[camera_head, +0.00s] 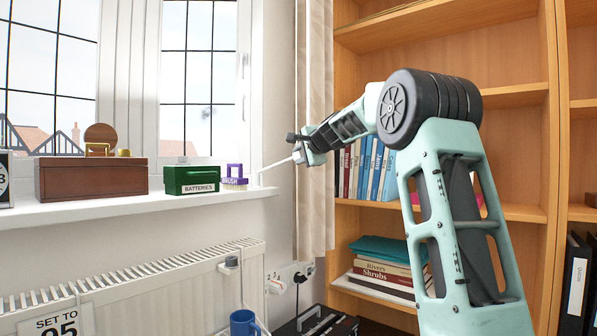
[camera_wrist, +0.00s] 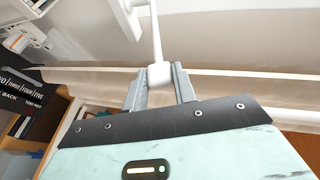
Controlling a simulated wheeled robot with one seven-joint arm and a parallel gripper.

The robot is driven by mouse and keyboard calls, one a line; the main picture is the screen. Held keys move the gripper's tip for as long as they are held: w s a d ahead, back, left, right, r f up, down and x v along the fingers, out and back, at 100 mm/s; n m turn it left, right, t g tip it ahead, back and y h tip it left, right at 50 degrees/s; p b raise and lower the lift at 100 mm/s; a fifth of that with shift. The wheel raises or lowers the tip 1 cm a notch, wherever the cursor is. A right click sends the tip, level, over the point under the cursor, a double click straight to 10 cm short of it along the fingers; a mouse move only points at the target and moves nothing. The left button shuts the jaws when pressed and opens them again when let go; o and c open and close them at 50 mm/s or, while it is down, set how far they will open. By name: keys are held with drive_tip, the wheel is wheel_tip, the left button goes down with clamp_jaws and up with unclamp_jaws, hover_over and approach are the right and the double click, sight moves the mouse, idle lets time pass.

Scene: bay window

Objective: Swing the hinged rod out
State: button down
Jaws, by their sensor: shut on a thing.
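The hinged rod (camera_head: 276,166) is thin and white. It runs from a small white bracket at the right end of the window sill to my gripper (camera_head: 299,150). In the wrist view the rod (camera_wrist: 157,40) comes down from a white mount (camera_wrist: 128,14) on the pale wall and ends in a block-like white tip (camera_wrist: 160,75). My gripper's two grey fingers (camera_wrist: 160,88) stand on either side of this tip and are shut on it. The rod sticks out from the wall, beside the beige curtain.
The beige curtain (camera_head: 314,130) hangs right behind my gripper. A radiator (camera_head: 150,285) is below; a bookcase (camera_head: 450,60) stands right.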

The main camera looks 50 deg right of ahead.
drive_tip(key=shift+m+t, duration=0.3)
drive_tip(key=shift+t, duration=0.6)
drive_tip(key=f+b, duration=0.1)
drive_tip(key=b, duration=0.2)
drive_tip(key=f+b, duration=0.2)
drive_tip(key=b, duration=0.2)
drive_tip(key=f+b, duration=0.1)
drive_tip(key=b, duration=0.2)
drive_tip(key=shift+s+f+b, duration=0.4)
drive_tip(key=f+t+b, duration=0.1)
drive_tip(key=b, duration=0.5)
drive_tip(key=shift+s+f+m+h+b, duration=0.1)
drive_tip(key=shift+f+m+h+b, duration=0.2)
drive_tip(key=shift+f+h+b, duration=0.1)
drive_tip(key=shift+f+b, duration=0.15)
drive_tip(key=shift+b, duration=0.25)
drive_tip(key=c, duration=1.1)
unclamp_jaws()
drive_tip(key=shift+t, duration=0.3)
drive_tip(key=b+v, duration=0.1)
drive_tip(key=v, duration=0.7)
drive_tip(key=b+v, duration=0.1)
drive_tip(key=v, duration=0.8)
drive_tip(key=shift+s+r, duration=0.15)
drive_tip(key=shift+r, duration=0.05)
